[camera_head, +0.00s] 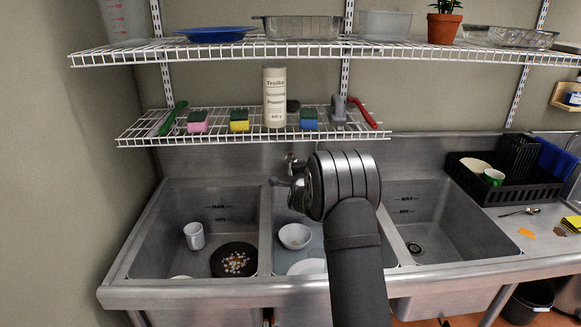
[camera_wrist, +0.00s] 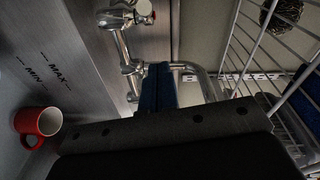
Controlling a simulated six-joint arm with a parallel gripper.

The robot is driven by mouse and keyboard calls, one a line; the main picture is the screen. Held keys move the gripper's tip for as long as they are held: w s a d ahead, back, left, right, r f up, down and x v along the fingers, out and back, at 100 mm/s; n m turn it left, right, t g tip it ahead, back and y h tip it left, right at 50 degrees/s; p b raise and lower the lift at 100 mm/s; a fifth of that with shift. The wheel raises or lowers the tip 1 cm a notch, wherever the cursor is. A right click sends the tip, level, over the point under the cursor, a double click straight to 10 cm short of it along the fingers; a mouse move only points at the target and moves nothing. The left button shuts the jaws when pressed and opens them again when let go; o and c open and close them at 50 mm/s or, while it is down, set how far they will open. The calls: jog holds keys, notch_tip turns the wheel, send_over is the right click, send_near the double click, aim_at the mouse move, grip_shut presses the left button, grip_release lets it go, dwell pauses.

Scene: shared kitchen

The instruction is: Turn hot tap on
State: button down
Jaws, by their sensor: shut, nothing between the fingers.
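In the wrist view the chrome tap (camera_wrist: 122,45) runs down from the top, with a round knob (camera_wrist: 143,9) bearing a red mark at its upper end. A curved chrome spout (camera_wrist: 207,82) passes behind and to the right of my fingers. My gripper (camera_wrist: 158,72) shows as blue fingers held together, empty, close beside the lower tap fitting. I cannot tell whether they touch it. In the head view part of the tap (camera_head: 292,160) shows behind the middle sink, left of my wrist. My wrist hides the fingers and much of the tap there.
A wire shelf (camera_head: 350,130) with sponges and a tall container (camera_head: 274,97) hangs above the sinks. The left sink holds a mug (camera_head: 194,236) and a dark pan (camera_head: 234,259). The middle sink holds a bowl (camera_head: 295,236). A black dish rack (camera_head: 518,185) stands at right.

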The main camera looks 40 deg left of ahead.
aim_at(286, 163)
jog(key=a, duration=0.4)
jog(key=shift+s+a+f, duration=0.25)
jog(key=shift+f, duration=0.15)
jog(key=shift+a, duration=0.1)
jog(key=shift+s+a, duration=0.5)
jog(key=shift+a, duration=0.15)
jog(key=shift+d, duration=0.15)
